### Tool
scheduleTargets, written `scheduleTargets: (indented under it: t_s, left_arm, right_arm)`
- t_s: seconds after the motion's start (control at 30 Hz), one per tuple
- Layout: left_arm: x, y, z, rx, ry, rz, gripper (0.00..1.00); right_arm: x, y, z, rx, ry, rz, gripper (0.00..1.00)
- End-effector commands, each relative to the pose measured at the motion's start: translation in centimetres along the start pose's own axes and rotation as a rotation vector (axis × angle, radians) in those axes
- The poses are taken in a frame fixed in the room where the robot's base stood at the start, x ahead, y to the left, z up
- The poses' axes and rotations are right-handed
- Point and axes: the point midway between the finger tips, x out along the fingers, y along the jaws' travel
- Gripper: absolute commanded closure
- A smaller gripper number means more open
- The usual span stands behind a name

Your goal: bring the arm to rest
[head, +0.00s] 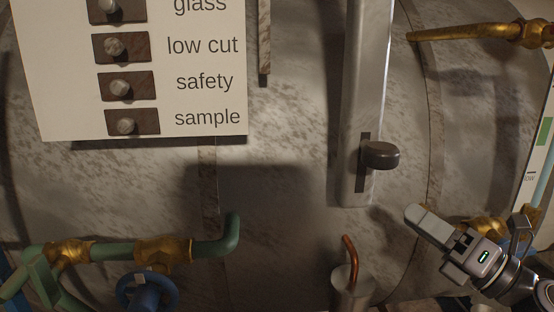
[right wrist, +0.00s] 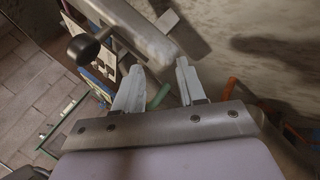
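My right gripper (head: 466,215) is at the lower right of the head view, in front of the grey metal vessel (head: 290,215). In the right wrist view my right gripper (right wrist: 160,70) has its two pale fingers apart, with nothing held between them. A metal slotted bar (head: 364,80) with a dark knob (head: 381,155) stands to the upper left of the gripper in the head view. The knob also shows in the right wrist view (right wrist: 83,48), beyond the fingers and apart from them. My left gripper is not in view.
A white panel (head: 205,110) with several labelled knobs is at upper left. Green pipe (head: 110,250) and a blue handwheel (head: 147,291) are at lower left. A copper tube (head: 350,255) stands left of the right gripper. Brass pipe (head: 465,32) and a gauge (head: 541,135) are at right.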

Motion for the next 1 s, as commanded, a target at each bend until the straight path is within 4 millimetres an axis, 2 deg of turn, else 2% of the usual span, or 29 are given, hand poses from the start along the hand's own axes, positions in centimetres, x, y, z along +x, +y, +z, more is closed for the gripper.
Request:
scheduleTargets:
  t_s: [0.03, 0.27, 0.37, 0.5, 0.63, 0.7, 0.8, 0.9, 1.0]
  left_arm:
    - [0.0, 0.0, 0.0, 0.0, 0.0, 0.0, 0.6]
    - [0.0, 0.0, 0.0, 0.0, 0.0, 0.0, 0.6]
    - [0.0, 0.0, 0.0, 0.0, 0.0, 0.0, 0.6]
    - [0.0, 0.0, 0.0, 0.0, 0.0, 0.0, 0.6]
    - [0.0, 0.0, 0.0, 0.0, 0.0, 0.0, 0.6]
    - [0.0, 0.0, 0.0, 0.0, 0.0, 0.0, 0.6]
    - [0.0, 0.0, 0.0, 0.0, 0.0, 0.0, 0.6]
    - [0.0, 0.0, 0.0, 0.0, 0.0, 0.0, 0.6]
    - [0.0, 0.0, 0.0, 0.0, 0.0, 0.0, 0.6]
  right_arm:
    - [-0.7, -1.5, -1.7, 0.153, -0.04, -0.03, 0.6]
    - [-4.9, -7.6, -8.9, 0.802, -0.255, -0.199, 0.6]
    - [-7.5, -10.0, -13.0, 1.077, -0.367, -0.293, 0.6]
    - [-12.0, -12.6, -19.4, 1.443, -0.545, -0.44, 0.6]
    - [-16.6, -13.5, -26.0, 1.758, -0.734, -0.586, 0.6]
    - [-18.8, -13.4, -29.2, 1.898, -0.831, -0.656, 0.6]
    - [-21.3, -12.9, -32.8, 2.052, -0.951, -0.736, 0.6]
    - [-23.0, -12.2, -35.2, 2.149, -1.035, -0.79, 0.6]
    - [-23.3, -12.1, -35.7, 2.168, -1.052, -0.8, 0.6]
